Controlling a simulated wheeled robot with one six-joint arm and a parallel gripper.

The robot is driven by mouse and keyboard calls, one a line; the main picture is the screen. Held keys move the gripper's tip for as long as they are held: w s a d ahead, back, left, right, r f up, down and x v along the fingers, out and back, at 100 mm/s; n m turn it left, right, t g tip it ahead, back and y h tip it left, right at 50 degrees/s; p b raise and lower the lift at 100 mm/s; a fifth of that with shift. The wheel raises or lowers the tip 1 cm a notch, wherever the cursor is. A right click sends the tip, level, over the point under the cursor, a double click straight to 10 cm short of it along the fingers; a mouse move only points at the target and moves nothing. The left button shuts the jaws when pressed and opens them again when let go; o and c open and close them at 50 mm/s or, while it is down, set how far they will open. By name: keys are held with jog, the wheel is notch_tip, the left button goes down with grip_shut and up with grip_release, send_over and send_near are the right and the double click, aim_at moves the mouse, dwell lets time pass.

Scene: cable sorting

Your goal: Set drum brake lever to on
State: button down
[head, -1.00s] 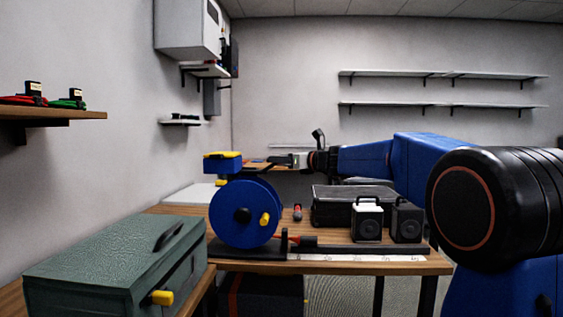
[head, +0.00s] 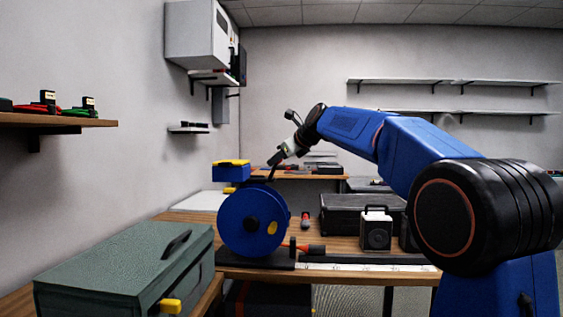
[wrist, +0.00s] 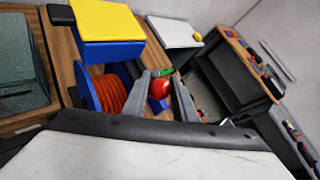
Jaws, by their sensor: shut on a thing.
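The blue cable drum (head: 252,220) stands on a dark base on the wooden bench, with a yellow crank knob (head: 271,228) on its face. In the wrist view its spool of orange cable (wrist: 112,92) shows left of my fingers. My gripper (head: 277,158) is above the drum's upper right edge, tilted down to the left. In the wrist view my gripper (wrist: 162,92) is shut on a round red knob (wrist: 160,88), which looks like the brake lever's end. A dark rod runs down from my fingertips behind the drum in the head view; the lever's base and any on/off marks are hidden.
A blue box with a yellow top (head: 231,170) stands close left of my gripper. A black case (head: 355,214) and a small speaker-like box (head: 376,229) are at right. A green metal box (head: 125,262) is at front left. Air above the bench is free.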

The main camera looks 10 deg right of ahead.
jog(key=shift+w+a+r+n+g+h, duration=0.1)
jog(key=shift+w+a+n+g+h, duration=0.15)
jog(key=shift+a+h, duration=0.2)
jog(key=shift+w+a+r+n+g+h, duration=0.1)
jog(key=shift+a+n+g+h, duration=0.25)
jog(key=shift+a, duration=0.15)
jog(key=shift+w+a+n+g+h, duration=0.25)
jog(key=shift+a+n+g+h, duration=0.15)
jog(key=shift+a+h, duration=0.4)
jog(key=shift+d, duration=0.1)
jog(key=c, duration=1.5)
grip_release()
jog(key=shift+o, duration=0.2)
jog(key=v, duration=1.7)
jog(key=shift+s+r, duration=0.15)
jog(key=shift+r, duration=0.05)
